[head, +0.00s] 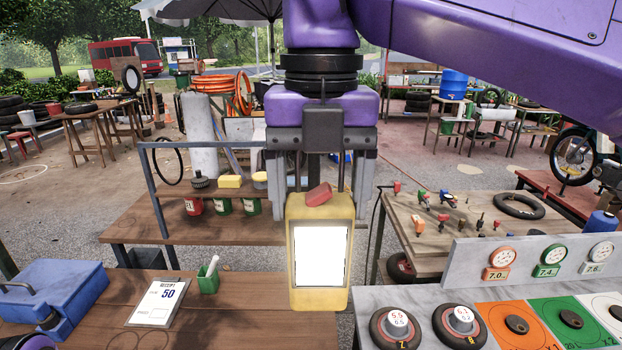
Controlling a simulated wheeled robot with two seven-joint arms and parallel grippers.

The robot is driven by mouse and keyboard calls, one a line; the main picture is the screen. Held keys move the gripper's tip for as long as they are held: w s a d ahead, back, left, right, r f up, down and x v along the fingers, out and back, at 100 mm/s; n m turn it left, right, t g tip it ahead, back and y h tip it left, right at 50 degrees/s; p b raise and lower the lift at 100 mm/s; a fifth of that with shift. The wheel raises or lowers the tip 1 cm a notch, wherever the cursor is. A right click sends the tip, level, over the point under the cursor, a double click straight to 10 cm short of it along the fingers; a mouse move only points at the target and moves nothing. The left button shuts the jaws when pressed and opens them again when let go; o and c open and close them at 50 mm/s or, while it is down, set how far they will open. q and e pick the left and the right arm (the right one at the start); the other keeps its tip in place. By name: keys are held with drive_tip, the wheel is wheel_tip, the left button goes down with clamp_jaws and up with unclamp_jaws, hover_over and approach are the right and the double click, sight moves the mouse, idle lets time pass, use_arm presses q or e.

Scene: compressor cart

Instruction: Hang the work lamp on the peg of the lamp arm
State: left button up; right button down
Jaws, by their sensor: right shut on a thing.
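The work lamp (322,296) is a yellow box with a bright white panel facing me and a red piece on its top. Two thin dark rods rise from its top toward my right gripper (321,190). The right gripper points down from above, shut on the lamp, and holds it upright in the middle of the head view. The exact place of the grip is hard to see. My left gripper is not in view.
A wooden bench at the left holds a blue case (50,292), a receipt card (158,303) and a green cup (208,280). A grey rail frame (153,185) stands behind.

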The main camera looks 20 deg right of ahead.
drive_tip(key=shift+w+d+r, duration=0.15)
drive_tip(key=shift+w+d+p, duration=0.15)
drive_tip(key=shift+w+p, duration=0.1)
drive_tip(key=shift+w, duration=0.45)
drive_tip(key=shift+w+d+p, duration=0.15)
drive_tip(key=shift+w+p, duration=0.1)
drive_tip(key=shift+w, duration=0.4)
drive_tip(key=w+d+f+p, duration=0.2)
drive_tip(key=w, duration=0.4)
drive_tip(key=shift+a+r, duration=0.1)
unclamp_jaws()
